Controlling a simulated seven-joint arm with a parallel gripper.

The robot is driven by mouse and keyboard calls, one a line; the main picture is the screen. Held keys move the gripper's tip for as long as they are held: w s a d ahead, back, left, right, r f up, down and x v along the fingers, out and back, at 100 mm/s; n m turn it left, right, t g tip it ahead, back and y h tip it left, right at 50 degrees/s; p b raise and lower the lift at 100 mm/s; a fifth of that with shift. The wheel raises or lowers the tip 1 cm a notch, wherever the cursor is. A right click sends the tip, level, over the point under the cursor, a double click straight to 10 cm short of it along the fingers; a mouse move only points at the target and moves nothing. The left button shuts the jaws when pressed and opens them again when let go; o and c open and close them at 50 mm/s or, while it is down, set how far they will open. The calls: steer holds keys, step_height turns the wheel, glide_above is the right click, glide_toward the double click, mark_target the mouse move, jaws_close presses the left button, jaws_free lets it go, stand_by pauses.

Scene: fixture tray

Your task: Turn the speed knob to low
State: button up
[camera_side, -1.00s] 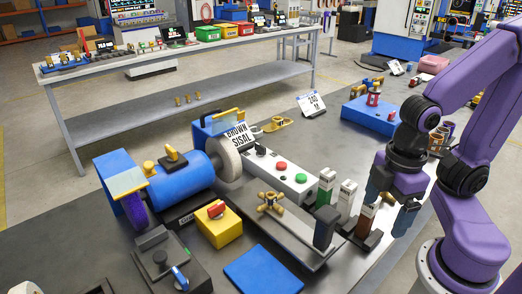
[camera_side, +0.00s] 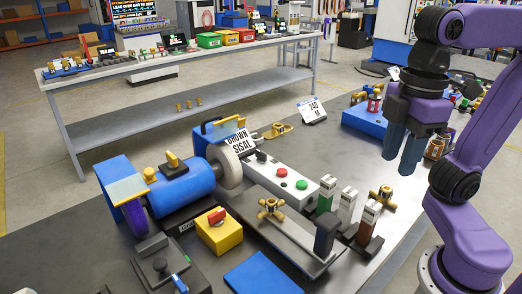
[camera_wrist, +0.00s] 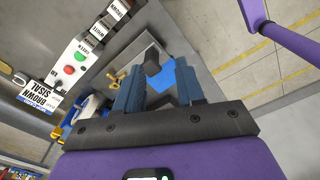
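A pale control box (camera_side: 290,182) with a red button, a green button and a small dark knob (camera_side: 261,155) at its far end stands beside the buffing wheel (camera_side: 228,164). I cannot read a speed marking on either. My gripper (camera_side: 399,165) is raised above the right side of the bench, well away from both. Its fingers are apart and empty in the wrist view (camera_wrist: 160,88), where the control box (camera_wrist: 73,62) shows at upper left.
Green, white and brown compound bars (camera_side: 347,206) stand upright right of the control box. A brass fitting (camera_side: 382,198) lies beyond them. Another brass fitting (camera_side: 270,208) sits on a grey plate. A "BROWN SISAL" card (camera_side: 239,143) stands by the wheel.

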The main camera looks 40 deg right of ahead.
steer(key=w+a+r+m, duration=0.35)
steer(key=w+a, duration=0.25)
steer(key=w, duration=0.5)
steer(key=m, duration=0.9)
glide_above(261, 152)
step_height(261, 152, down, 4)
step_height(261, 152, down, 23)
steer(key=shift+w+r, duration=0.1)
steer(key=shift+r, duration=0.05)
jaws_close()
